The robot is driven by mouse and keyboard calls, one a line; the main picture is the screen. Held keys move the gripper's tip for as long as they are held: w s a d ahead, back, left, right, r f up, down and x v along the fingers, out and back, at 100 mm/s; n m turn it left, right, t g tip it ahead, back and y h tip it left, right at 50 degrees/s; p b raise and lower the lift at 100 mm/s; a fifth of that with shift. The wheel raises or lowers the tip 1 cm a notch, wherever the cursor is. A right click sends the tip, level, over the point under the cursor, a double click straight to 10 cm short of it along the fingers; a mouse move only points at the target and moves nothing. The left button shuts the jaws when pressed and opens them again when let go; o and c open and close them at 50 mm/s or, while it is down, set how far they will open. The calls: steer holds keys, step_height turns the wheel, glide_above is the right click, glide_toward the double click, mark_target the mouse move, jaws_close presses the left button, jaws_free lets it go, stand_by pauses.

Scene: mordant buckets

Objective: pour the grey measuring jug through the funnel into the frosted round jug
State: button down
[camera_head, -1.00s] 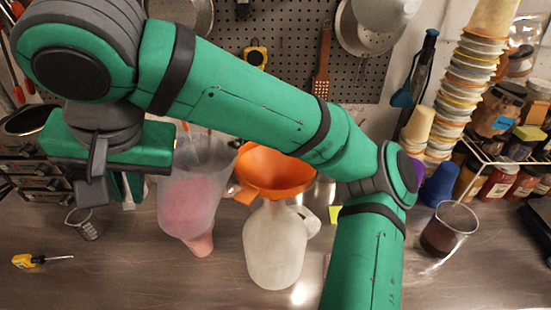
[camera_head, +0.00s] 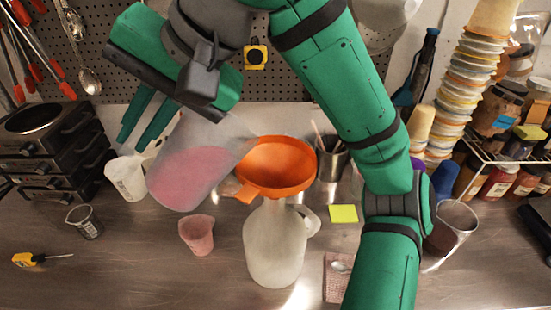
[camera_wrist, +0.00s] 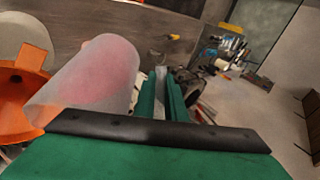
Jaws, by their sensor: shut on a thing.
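The grey measuring jug (camera_head: 190,170) is translucent with pink contents. It is raised above the bench and tilted, its upper end leaning right beside the orange funnel (camera_head: 280,165). No falling stream shows. My gripper (camera_head: 137,142) is shut on the jug at its left; the grip point is hard to see. The funnel sits in the neck of the frosted round jug (camera_head: 273,248), which stands upright on the bench with its handle to the right. In the wrist view the measuring jug (camera_wrist: 95,75) overlaps the funnel (camera_wrist: 20,85), and my gripper's fingers (camera_wrist: 161,75) are to its right.
A pink cup (camera_head: 197,236) stands left of the frosted jug. A white cup (camera_head: 126,178) and a small metal-rimmed glass (camera_head: 84,222) are farther left. A metal pot of utensils (camera_head: 331,160) is behind the funnel, and a dark-filled glass (camera_head: 452,230) is at right.

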steer(key=shift+w+d+r+y+p, duration=0.2)
steer(key=shift+d+r+y+p, duration=0.15)
steer(key=shift+d+r+y, duration=0.25)
stand_by(1.4)
steer(key=shift+w+d+r+m+g+y+p, duration=0.25)
steer(key=shift+d+y+p, duration=0.15)
steer(key=shift+y+p, duration=0.2)
steer(key=shift+w+d+r+m+g+y+p, duration=0.15)
steer(key=shift+d+g+y+p, duration=0.15)
steer(key=shift+y+p, duration=0.3)
stand_by(4.8)
